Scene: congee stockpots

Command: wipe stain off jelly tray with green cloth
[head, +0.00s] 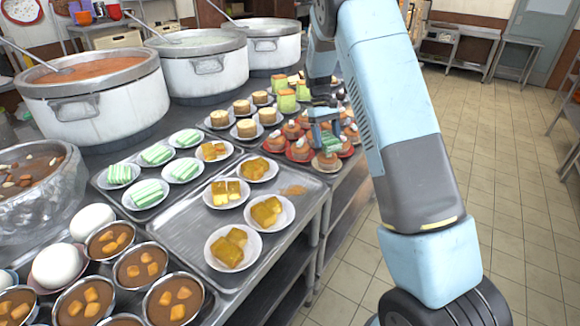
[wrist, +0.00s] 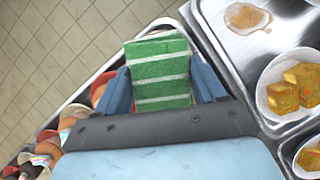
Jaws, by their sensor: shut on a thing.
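My gripper (wrist: 161,82) is shut on the green cloth (wrist: 160,58), which has white stripes and shows between the two blue fingers in the wrist view. In the head view my gripper (head: 323,115) and the cloth (head: 329,142) are over the tray of red plates, behind the jelly tray. The metal jelly tray (head: 183,226) holds several white plates of yellow jelly (head: 228,250). A brown stain (head: 294,190) lies on its bare right part; the stain (wrist: 247,18) also shows in the wrist view, right of the cloth and apart from it.
Red plates of orange-brown cakes (head: 301,150) sit under and around my gripper. A tray of green striped cakes (head: 142,193) is left of the jelly tray. Large pots (head: 98,95) stand behind on the left, dessert bowls (head: 173,298) in front. Tiled floor (head: 510,180) is open at right.

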